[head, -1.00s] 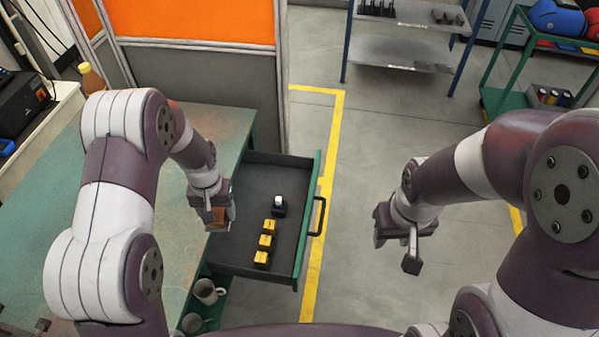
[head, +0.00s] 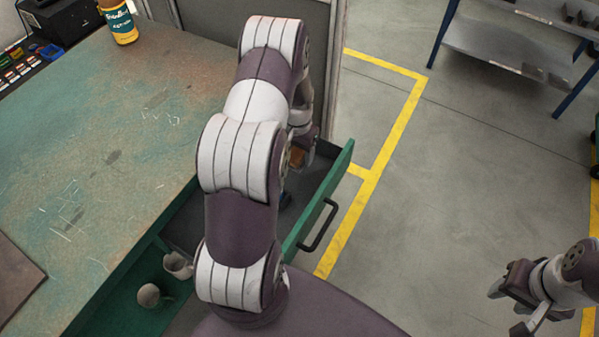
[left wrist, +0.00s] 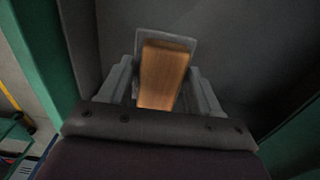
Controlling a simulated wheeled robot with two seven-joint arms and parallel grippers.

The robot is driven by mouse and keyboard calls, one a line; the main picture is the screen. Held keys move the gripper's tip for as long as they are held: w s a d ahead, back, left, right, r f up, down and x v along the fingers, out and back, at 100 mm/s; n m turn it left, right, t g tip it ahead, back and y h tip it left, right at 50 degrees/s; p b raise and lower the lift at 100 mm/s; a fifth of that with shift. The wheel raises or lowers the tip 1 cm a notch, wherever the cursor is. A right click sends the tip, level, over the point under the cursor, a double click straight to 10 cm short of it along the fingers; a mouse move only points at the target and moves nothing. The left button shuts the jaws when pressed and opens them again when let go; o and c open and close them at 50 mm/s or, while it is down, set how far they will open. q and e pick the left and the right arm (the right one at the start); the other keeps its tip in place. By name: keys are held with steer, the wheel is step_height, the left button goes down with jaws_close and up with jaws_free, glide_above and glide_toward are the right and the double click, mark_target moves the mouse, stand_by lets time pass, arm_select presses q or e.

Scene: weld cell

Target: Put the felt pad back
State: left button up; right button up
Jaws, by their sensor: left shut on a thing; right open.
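My left gripper (head: 300,162) is shut on a wood-coloured block (head: 297,156), which may be the felt pad. In the left wrist view the block (left wrist: 163,75) sits between the fingers (left wrist: 163,92), with a pale grey plate behind its top end. The gripper is over the far part of the open green drawer (head: 327,190); contact with the drawer floor cannot be told. My left arm hides much of the drawer, including any yellow blocks there. My right gripper (head: 528,312) is open and empty at lower right, well away from the drawer.
A small blue-topped item (head: 285,199) in the drawer is partly hidden. The worn bench (head: 110,150) carries a bottle (head: 120,22) and a brown plate (head: 15,282). A grey partition stands behind the drawer.

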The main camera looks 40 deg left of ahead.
arm_select(q)
step_height(320, 180, down, 6)
steer(key=shift+r+b, duration=0.25)
steer(key=shift+b, duration=0.05)
steer(key=shift+w+f, duration=0.1)
steer(key=shift+f, duration=0.15)
